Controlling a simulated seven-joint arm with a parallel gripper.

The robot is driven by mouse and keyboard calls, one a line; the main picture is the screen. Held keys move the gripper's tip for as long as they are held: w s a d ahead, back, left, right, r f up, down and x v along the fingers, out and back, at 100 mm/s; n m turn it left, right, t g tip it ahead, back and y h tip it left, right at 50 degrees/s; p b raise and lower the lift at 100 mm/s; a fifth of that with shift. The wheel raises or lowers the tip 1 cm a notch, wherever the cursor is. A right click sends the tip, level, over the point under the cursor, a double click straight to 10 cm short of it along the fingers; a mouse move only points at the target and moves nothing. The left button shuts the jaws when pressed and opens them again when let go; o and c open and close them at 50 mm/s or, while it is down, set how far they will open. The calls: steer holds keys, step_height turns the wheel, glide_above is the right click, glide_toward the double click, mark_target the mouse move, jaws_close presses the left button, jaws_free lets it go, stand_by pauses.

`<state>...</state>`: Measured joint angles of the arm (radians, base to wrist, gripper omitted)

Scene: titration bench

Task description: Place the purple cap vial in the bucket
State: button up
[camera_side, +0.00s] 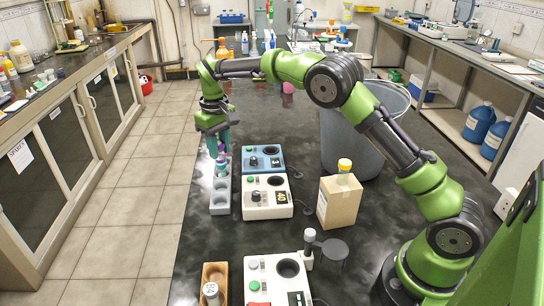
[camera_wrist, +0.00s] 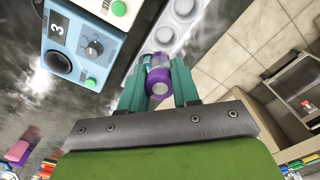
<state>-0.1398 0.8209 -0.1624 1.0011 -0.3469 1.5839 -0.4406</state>
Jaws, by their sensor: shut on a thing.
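The purple cap vial (camera_side: 221,167) is at the far end of the light grey vial rack (camera_side: 219,208) in the side view. My gripper (camera_side: 218,151) points down over that end, with its teal fingers around the upper part of the vial. In the wrist view, the purple cap vial (camera_wrist: 158,82) sits between the two teal fingertips of my gripper (camera_wrist: 160,86), which is shut on it. I cannot tell whether the vial's bottom is still in a rack slot. The large grey bucket (camera_side: 345,150) stands to the right, partly behind my arm.
A blue-fronted device (camera_side: 263,160) and a white device (camera_side: 266,198) stand just right of the rack. A cardboard box (camera_side: 339,204) with a yellow-capped vial (camera_side: 344,166) stands in front of the bucket. Another white device (camera_side: 277,281) is nearer.

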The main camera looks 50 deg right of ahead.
steer(key=s+d+r+m, duration=0.4)
steer(key=d+r, duration=0.1)
steer(key=d, duration=0.5)
steer(key=s+d+r+m, duration=0.4)
steer(key=d+r, duration=0.1)
steer(key=d, duration=0.6)
steer(key=s+d+r+m, duration=0.3)
steer(key=s+d+r, duration=0.2)
steer(key=d, duration=0.5)
steer(key=s+d+f+n, duration=0.1)
steer(key=d+f+n, duration=0.1)
steer(key=f, duration=0.5)
steer(key=s+d+f+n, duration=0.2)
steer(key=d+f+n, duration=0.1)
steer(key=f+n, duration=0.2)
steer(key=s+d+f+n, duration=0.2)
steer(key=d+f+n, duration=0.1)
steer(key=f, duration=0.6)
steer(key=shift+d+n, duration=0.1)
steer(key=shift+n, duration=0.6)
steer(key=shift+f, duration=2)
steer(key=o, duration=1)
steer(key=shift+f, duration=0.1)
steer(key=shift+o, duration=0.2)
steer(key=shift+w, duration=0.1)
